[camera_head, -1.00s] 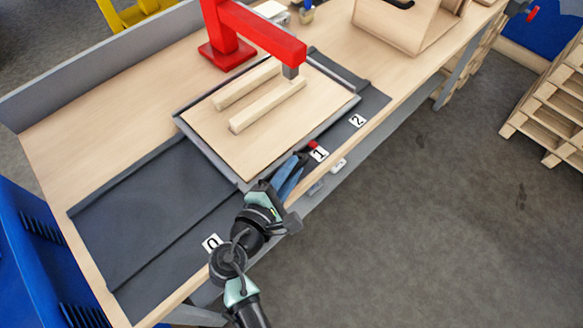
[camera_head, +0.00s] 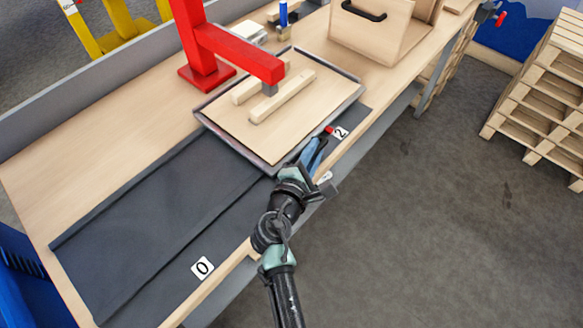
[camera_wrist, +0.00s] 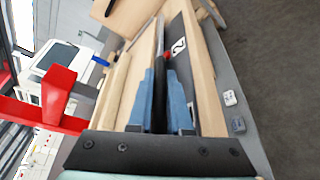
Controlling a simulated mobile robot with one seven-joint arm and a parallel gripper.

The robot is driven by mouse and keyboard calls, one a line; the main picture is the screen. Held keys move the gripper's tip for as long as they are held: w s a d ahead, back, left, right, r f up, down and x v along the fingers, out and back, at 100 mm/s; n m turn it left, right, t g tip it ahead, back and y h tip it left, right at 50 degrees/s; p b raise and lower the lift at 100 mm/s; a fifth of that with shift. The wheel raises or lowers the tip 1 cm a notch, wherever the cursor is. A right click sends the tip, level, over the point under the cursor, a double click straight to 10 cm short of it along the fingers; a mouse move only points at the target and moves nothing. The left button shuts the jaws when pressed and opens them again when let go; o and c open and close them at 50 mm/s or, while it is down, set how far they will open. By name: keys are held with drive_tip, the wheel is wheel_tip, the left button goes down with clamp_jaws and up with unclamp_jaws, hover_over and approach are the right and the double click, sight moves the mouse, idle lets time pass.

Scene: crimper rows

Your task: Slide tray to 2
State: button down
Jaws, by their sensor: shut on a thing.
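The tray (camera_head: 229,141) is a grey-rimmed tray with a pale wooden board, lying on the dark track (camera_head: 150,220) on the bench. A small red pointer (camera_head: 328,130) on its front edge is beside the label 2 (camera_head: 340,132), slightly to the 0 side of its centre. My gripper (camera_head: 316,147) is shut on the tray's front rim; in the wrist view its blue fingers (camera_wrist: 160,75) are either side of the rim. The label 0 (camera_head: 202,267) is at the track's near left end. The label 1 is not visible.
Two wooden bars (camera_head: 283,97) lie on the tray. A red press (camera_head: 240,52) reaches over them. A wooden box (camera_head: 372,32) stands farther along the bench. The left track is bare. Pallets (camera_head: 540,90) stand on the floor at right.

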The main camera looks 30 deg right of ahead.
drive_tip(key=shift+w+d+r, duration=0.1)
drive_tip(key=shift+w+d, duration=0.1)
drive_tip(key=shift+d, duration=0.45)
drive_tip(key=shift+w+d, duration=0.2)
drive_tip(key=shift+d, duration=0.4)
drive_tip(key=c, duration=0.8)
unclamp_jaws()
drive_tip(key=shift+c, duration=0.2)
drive_tip(key=shift+a, duration=0.1)
drive_tip(key=v, duration=1.2)
drive_tip(key=shift+s+a, duration=0.25)
drive_tip(key=shift+r, duration=0.15)
